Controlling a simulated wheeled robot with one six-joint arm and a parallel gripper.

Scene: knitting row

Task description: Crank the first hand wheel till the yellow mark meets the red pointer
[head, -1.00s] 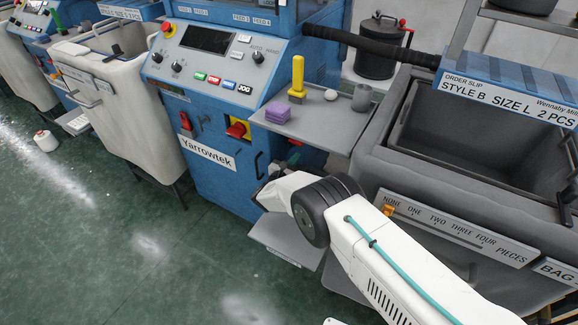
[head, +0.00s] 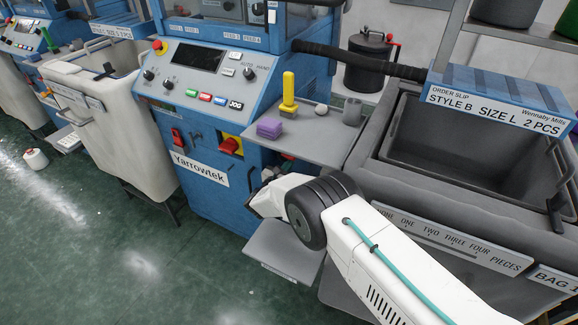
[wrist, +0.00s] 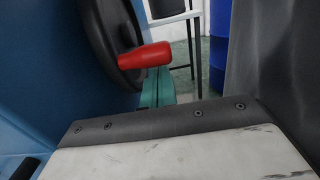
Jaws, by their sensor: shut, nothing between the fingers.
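In the wrist view, a dark round hand wheel (wrist: 105,35) stands beside a blue machine side at the upper left. Its red handle (wrist: 145,56) sticks out to the right. My gripper (wrist: 156,84) shows as teal fingers, shut and empty, just below the red handle in the picture. I cannot tell whether they touch it. In the head view, my white arm reaches to the right side of the blue Yarrowtek machine (head: 215,125), and the wheel and fingers are hidden there. I cannot make out the yellow mark or the red pointer in either view.
A grey shelf (head: 315,145) with a yellow-handled tool (head: 288,95), a purple block (head: 269,127) and a cup (head: 352,111) juts out above my wrist. A grey bin (head: 400,185) stands close on the right. A blue barrel (wrist: 219,45) stands beyond the wheel.

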